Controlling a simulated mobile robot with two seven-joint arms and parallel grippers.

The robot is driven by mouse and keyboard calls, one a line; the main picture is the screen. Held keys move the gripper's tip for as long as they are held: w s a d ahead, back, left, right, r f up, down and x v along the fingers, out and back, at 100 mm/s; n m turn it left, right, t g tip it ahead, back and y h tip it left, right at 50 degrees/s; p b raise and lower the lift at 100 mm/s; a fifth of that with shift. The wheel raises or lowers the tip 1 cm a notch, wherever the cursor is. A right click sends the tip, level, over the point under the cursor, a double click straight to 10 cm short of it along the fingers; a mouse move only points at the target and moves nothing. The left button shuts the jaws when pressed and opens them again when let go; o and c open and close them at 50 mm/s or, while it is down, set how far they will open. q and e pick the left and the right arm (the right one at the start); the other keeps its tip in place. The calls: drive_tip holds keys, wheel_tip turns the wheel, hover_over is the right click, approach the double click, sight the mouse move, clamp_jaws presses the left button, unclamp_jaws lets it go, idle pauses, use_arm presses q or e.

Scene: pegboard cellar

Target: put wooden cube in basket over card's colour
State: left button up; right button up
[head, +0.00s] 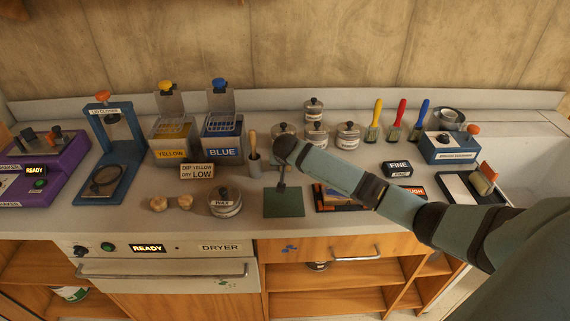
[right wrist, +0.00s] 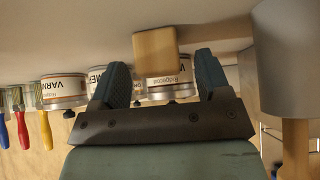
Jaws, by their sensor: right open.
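The wooden cube (right wrist: 155,52) shows in the right wrist view, ahead of and between the fingers of my right gripper (right wrist: 162,82). The fingers are open and apart from it. In the head view my right gripper (head: 282,183) is low over the back of the green mat (head: 284,205); I cannot make out the cube there. The card (head: 197,171) reads "DIP YELLOW, DRY LOW". The yellow tank (head: 170,154) has a wire basket (head: 172,128) over it, and the blue tank (head: 223,152) beside it has another basket (head: 222,123). My left gripper is out of view.
A lidded round tin (head: 225,202) and two small wooden pieces (head: 158,204) are at the front. Sanding blocks and a tray lie right.

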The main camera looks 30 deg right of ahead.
drive_tip(key=shift+w+d+f, duration=0.2)
drive_tip(key=shift+w+f, duration=0.1)
drive_tip(key=shift+f, duration=0.2)
drive_tip(key=c, duration=1.1)
drive_tip(key=shift+o, duration=0.2)
drive_tip(key=shift+r, duration=0.1)
